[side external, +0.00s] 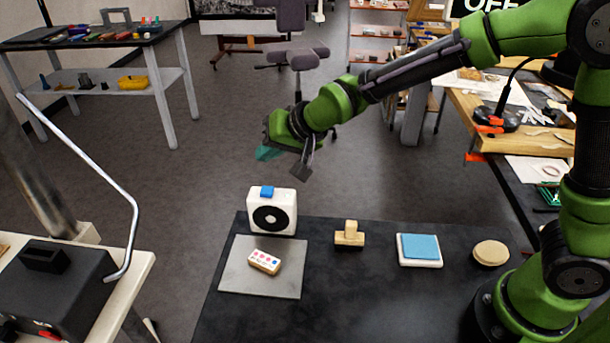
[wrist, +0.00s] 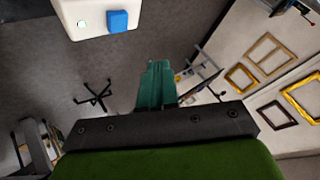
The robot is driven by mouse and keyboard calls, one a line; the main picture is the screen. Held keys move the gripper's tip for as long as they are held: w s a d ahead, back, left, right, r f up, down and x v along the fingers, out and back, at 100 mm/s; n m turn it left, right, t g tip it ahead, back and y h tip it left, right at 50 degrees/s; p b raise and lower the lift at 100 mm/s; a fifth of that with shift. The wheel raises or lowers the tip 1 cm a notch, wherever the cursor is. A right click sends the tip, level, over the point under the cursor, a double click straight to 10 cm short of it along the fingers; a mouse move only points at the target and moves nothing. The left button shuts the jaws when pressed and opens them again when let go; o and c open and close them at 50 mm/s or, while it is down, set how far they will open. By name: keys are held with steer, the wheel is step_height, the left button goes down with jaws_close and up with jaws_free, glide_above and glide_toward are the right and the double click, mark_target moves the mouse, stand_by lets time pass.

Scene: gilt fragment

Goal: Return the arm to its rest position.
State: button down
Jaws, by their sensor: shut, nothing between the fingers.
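My green arm reaches in from the right in the side external view. My gripper (side external: 267,153) hangs in the air above and behind the white box, clear of everything on the dark table. Its teal fingers (wrist: 156,86) show close together in the wrist view, with nothing held between them. The white box (side external: 285,211) with a round black disc on its front and a blue block (side external: 267,191) on top stands at the table's back left. Part of this box also shows at the top of the wrist view (wrist: 77,17).
A grey plate (side external: 232,278) holds a small block with coloured marks (side external: 264,261). To its right are a wooden stamp-like piece (side external: 349,235), a white pad with a blue top (side external: 419,249) and a round wooden disc (side external: 491,253). The dark table's front (side external: 340,305) is clear.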

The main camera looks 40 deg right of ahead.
steer(key=shift+s+d+f+n+g, duration=0.15)
steer(key=shift+s+f+n+g, duration=0.35)
steer(key=shift+s+f, duration=0.45)
steer(key=s, duration=0.1)
steer(key=s+d+g, duration=0.1)
steer(key=shift+s+d, duration=0.15)
steer(key=shift+s, duration=0.25)
steer(key=s+d+r, duration=0.4)
steer(key=s+d, duration=0.2)
steer(key=s, duration=0.4)
steer(key=s+d+r+h, duration=0.1)
steer(key=s+d+r, duration=0.3)
steer(key=s+d, duration=0.3)
steer(key=s, duration=0.3)
steer(key=shift+d+t, duration=0.15)
steer(key=shift+t, duration=0.15)
steer(key=c, duration=1.8)
jaws_free()
